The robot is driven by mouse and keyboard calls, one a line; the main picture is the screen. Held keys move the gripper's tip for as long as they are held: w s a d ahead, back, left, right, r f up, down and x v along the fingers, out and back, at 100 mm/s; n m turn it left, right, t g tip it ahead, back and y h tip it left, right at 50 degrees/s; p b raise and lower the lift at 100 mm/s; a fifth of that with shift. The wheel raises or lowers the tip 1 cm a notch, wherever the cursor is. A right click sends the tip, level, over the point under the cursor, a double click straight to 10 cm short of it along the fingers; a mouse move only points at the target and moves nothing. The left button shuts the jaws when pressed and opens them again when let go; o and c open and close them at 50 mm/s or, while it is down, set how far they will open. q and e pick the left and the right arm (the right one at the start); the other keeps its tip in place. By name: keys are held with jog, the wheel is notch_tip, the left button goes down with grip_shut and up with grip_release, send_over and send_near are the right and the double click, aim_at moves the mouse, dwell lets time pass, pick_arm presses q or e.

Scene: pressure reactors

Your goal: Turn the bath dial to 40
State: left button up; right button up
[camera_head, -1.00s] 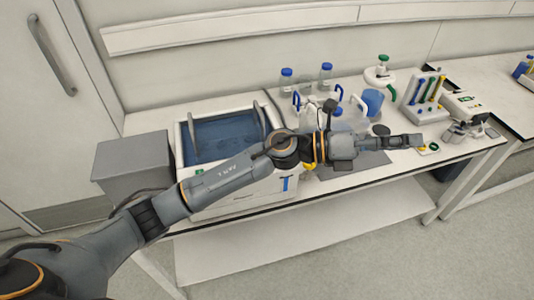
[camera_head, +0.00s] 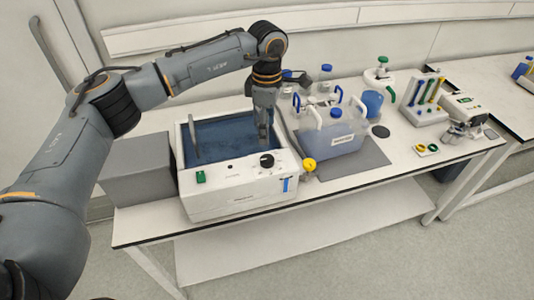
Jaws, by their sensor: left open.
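The water bath (camera_head: 240,200) is a white box with an open basin of blue water, standing on the bench at the left. Its black round dial (camera_head: 267,160) sits on the front panel, to the right of a green switch (camera_head: 201,177). The dial's setting is too small to read. My left gripper (camera_head: 263,138) points down over the right part of the basin, just behind and above the dial, and looks apart from it. It is open with nothing seen between its fingers. My right gripper is not in view.
A grey box (camera_head: 140,168) stands left of the bath. A clear container with a blue cap (camera_head: 336,130) stands on a grey mat (camera_head: 362,162) to the right, near a yellow knob (camera_head: 309,165). Blue-capped bottles (camera_head: 325,78) stand behind. The bench's front strip is narrow.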

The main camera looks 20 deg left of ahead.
aim_at(267, 159)
pick_arm(q)
notch_tip(267, 159, down, 10)
jog(key=p, duration=0.3)
jog(key=shift+r, duration=0.15)
jog(key=shift+f, duration=0.7)
jog(key=c, duration=1.2)
